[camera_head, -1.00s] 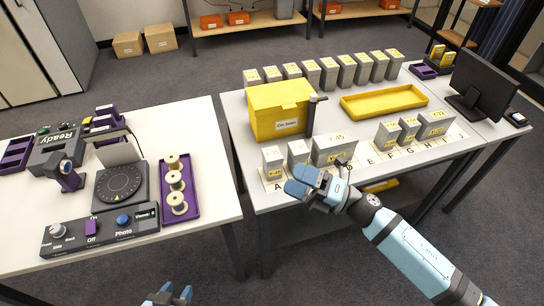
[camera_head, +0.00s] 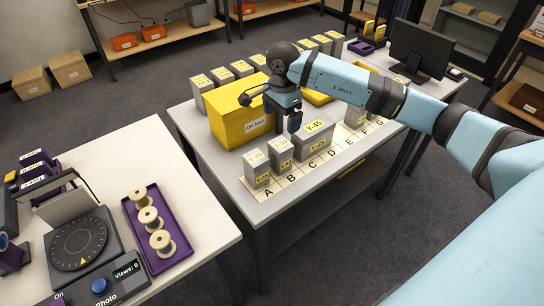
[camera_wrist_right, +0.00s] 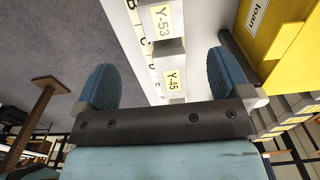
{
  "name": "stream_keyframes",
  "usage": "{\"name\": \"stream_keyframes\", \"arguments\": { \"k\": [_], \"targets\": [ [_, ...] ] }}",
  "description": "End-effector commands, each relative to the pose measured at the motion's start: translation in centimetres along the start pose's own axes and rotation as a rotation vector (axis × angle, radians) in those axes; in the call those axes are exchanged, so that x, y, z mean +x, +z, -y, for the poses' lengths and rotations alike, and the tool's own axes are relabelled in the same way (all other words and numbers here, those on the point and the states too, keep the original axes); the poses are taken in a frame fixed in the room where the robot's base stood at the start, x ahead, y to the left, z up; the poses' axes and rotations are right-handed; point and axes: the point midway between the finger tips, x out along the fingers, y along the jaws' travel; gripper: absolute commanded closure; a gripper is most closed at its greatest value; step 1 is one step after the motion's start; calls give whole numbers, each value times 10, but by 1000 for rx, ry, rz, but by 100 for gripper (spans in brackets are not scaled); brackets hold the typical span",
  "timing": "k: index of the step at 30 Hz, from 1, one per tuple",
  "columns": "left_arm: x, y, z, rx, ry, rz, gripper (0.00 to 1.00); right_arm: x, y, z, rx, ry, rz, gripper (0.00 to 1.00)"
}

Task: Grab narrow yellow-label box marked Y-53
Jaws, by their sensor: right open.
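A narrow grey box with a pale yellow label reading Y-53 shows at the top of the right wrist view (camera_wrist_right: 162,22). In the head view it appears to be the narrow box (camera_head: 281,153) by letter B, though its label is too small there to read surely. A Y-45 box (camera_wrist_right: 173,80) lies nearer in the wrist view; it seems to be the wide box (camera_head: 316,141) beside it. My right gripper (camera_head: 294,121) points down above these boxes, open and empty, its fingers apart (camera_wrist_right: 164,76). My left gripper is out of view.
Another narrow box (camera_head: 257,170) stands by A on the lettered strip. A yellow On loan box (camera_head: 240,122) stands close behind my right gripper. Several grey boxes (camera_head: 222,76) line the back. A purple tray of spools (camera_head: 157,240) is on the left table.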

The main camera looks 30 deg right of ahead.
Motion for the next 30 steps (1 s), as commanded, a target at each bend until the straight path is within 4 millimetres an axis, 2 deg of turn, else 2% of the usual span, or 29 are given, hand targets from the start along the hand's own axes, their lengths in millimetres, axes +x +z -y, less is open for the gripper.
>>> {"name": "stream_keyframes", "arguments": {
  "k": [3,9,17,25,30],
  "targets": [
    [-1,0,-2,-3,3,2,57,26,1,-1,0,5,4,4],
    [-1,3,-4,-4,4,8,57,60,2,-1,0,4,6,4],
    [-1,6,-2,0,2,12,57,76,1,0,1,3,6,4],
    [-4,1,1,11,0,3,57,114,0,3,1,4,8,4],
    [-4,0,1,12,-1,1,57,123,-1,4,1,1,6,4]
  ]
}}
